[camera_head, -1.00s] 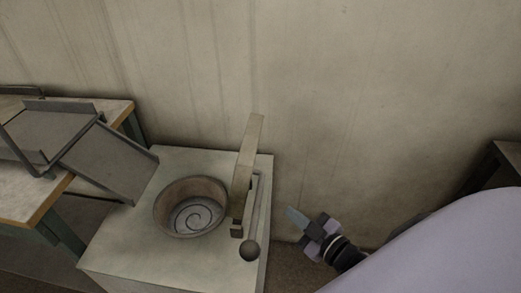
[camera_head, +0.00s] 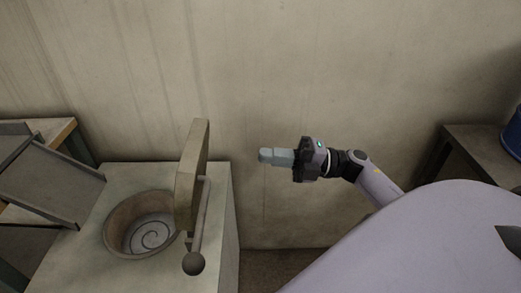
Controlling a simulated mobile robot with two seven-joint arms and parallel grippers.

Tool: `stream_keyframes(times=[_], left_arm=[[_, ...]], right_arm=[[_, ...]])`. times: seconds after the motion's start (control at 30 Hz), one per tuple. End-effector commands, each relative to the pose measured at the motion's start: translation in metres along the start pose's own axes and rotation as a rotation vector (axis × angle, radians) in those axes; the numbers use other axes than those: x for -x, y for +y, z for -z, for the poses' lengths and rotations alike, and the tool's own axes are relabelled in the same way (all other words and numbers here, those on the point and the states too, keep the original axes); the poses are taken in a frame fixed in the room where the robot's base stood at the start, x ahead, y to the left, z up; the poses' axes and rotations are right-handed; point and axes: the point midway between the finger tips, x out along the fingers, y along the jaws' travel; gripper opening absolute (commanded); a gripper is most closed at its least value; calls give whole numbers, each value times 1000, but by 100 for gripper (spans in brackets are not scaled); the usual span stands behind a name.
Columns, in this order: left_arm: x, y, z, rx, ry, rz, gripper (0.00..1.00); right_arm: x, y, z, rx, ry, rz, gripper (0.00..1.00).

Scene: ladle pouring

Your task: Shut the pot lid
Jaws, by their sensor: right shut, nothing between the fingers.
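The pot (camera_head: 118,229) is a round brown opening sunk in a pale block, with a spiral at its bottom. Its lid (camera_head: 193,165) stands upright on the pot's right side, so the pot is open. A handle bar with a dark ball knob (camera_head: 193,263) runs down the lid's right side. My right gripper (camera_head: 264,156) is shut and empty. It is to the right of the lid, apart from it, with its fingers pointing left toward it. My left gripper is not in view.
The pale block (camera_head: 75,262) holds the pot. A metal chute (camera_head: 50,184) slopes down from a table on the left toward the block. A wall stands behind. A dark table (camera_head: 478,158) with a blue container (camera_head: 514,135) is at the right.

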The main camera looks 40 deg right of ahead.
Motion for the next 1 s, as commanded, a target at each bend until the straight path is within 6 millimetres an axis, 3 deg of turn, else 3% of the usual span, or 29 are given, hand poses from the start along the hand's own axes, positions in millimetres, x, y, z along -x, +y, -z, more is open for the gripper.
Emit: stream_keyframes(times=[0.3,0.5,0.7,1.0], left_arm=[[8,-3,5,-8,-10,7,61],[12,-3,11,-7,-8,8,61],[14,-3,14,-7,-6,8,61],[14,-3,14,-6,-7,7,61]], right_arm=[[-71,4,0,-2,0,-7,0],[-102,3,0,-2,-1,-5,0],[-116,1,0,-3,-1,-3,0],[-118,0,0,-3,-2,-2,0]])
